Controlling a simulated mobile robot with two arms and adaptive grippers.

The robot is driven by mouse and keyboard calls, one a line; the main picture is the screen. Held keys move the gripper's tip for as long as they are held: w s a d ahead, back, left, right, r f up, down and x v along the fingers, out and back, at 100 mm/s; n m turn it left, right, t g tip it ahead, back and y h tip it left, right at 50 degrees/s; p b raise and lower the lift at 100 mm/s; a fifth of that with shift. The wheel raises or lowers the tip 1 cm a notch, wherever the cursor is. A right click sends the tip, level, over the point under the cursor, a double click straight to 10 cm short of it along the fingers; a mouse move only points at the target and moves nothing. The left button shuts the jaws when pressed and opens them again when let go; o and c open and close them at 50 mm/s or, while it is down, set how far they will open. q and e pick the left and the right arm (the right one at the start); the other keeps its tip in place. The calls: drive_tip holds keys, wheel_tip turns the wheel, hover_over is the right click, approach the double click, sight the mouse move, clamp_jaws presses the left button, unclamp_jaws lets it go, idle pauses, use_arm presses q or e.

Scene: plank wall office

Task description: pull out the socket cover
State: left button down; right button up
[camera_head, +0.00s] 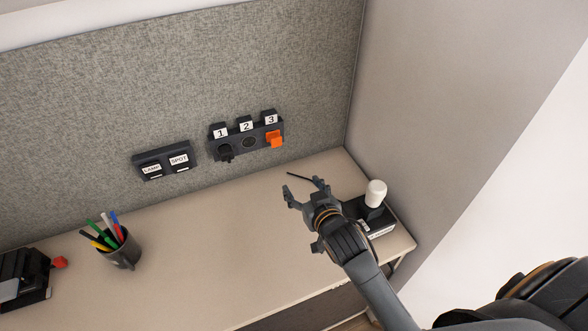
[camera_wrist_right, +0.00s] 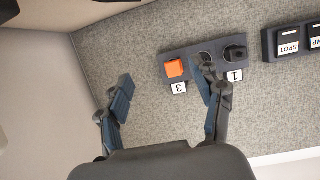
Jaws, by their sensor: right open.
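The socket strip (camera_head: 262,129) is a dark panel on the grey fabric wall, with label tabs 1, 2 and 3. An orange square cover (camera_head: 274,139) sits in socket 3; it also shows in the right wrist view (camera_wrist_right: 174,68). Socket 2 (camera_head: 249,142) looks bare and round. A black plug (camera_head: 225,153) is in socket 1. My right gripper (camera_head: 304,187) is open and empty above the desk, apart from the wall and below the strip in the head view. In the wrist view its fingers (camera_wrist_right: 164,78) spread either side of the orange cover, nearer to the camera.
A switch panel (camera_head: 165,154) labelled LAMP and SPOT is left of the strip. A pen cup (camera_head: 121,251) stands on the desk (camera_head: 215,235). A black device with a red knob (camera_head: 22,280) is far left. A white rounded object on a black base (camera_head: 375,193) stands beside my right gripper.

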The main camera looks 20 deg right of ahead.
sight(277, 142)
drive_tip(key=w, duration=0.5)
drive_tip(key=w+r+t, duration=0.1)
drive_tip(key=w, duration=0.5)
drive_tip(key=w+a+r+t+p, duration=0.1)
drive_tip(key=w, duration=0.5)
drive_tip(key=shift+a+y, duration=0.1)
drive_tip(key=shift+y, duration=0.2)
clamp_jaws()
drive_tip(key=shift+s, duration=0.1)
drive_tip(key=shift+s+p, duration=0.15)
drive_tip(key=shift+p, duration=0.15)
drive_tip(key=shift+s+f, duration=0.1)
drive_tip(key=shift+s, duration=0.45)
drive_tip(key=shift+s+p, duration=0.3)
drive_tip(key=shift+p, duration=0.2)
